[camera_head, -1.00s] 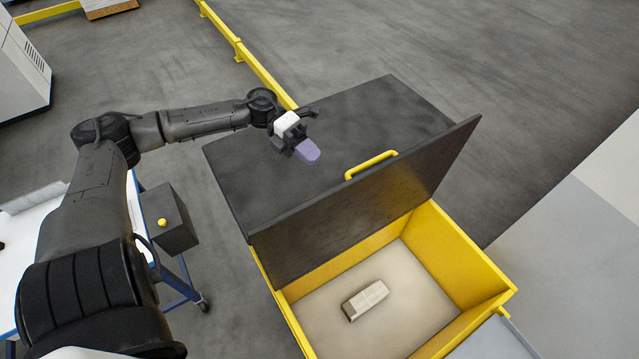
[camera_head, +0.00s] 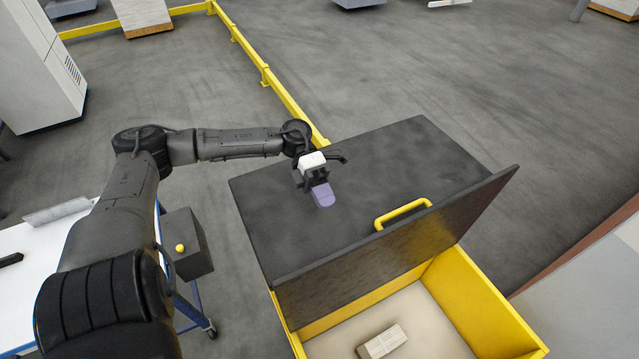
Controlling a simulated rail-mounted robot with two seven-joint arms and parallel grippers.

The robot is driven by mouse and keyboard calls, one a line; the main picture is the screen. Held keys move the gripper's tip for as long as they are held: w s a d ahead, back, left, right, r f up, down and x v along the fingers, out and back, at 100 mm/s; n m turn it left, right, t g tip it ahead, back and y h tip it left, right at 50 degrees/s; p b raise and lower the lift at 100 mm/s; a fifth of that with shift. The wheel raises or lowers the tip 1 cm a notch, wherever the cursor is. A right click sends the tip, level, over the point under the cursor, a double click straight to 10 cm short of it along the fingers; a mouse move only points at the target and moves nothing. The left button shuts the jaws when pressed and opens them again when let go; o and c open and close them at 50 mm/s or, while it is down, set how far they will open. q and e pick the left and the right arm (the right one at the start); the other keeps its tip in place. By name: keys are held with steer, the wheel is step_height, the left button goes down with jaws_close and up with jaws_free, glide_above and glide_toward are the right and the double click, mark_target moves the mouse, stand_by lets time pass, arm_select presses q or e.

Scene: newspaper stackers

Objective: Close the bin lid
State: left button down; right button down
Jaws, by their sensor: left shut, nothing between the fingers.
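The bin is a yellow box (camera_head: 470,305) at the lower right with a pale floor. Its dark lid (camera_head: 400,240) stands tilted open, hinged across the middle of the dark top. A yellow handle (camera_head: 403,214) sticks out from the far face of the lid. My left gripper (camera_head: 322,196), with purple fingertips, is shut and empty. It is above the dark fixed top (camera_head: 370,160), behind the lid and to the left of the handle, apart from both. My right gripper is out of view.
A light-coloured bundle (camera_head: 382,341) lies inside the bin. A dark box with a yellow button (camera_head: 180,248) stands left of the bin, by a white-topped cart (camera_head: 40,240). A yellow rail (camera_head: 265,75) runs behind. Open grey floor lies beyond.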

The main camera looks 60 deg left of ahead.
mark_target(350, 245)
arm_select(q)
steer(key=p+x, duration=0.1)
steer(key=x, duration=0.1)
steer(key=p+x, duration=0.1)
steer(key=x, duration=0.2)
steer(key=r+p+x, duration=0.1)
steer(key=x, duration=0.1)
steer(key=shift+d, duration=0.5)
steer(key=shift+d+f, duration=0.2)
steer(key=shift+d, duration=0.3)
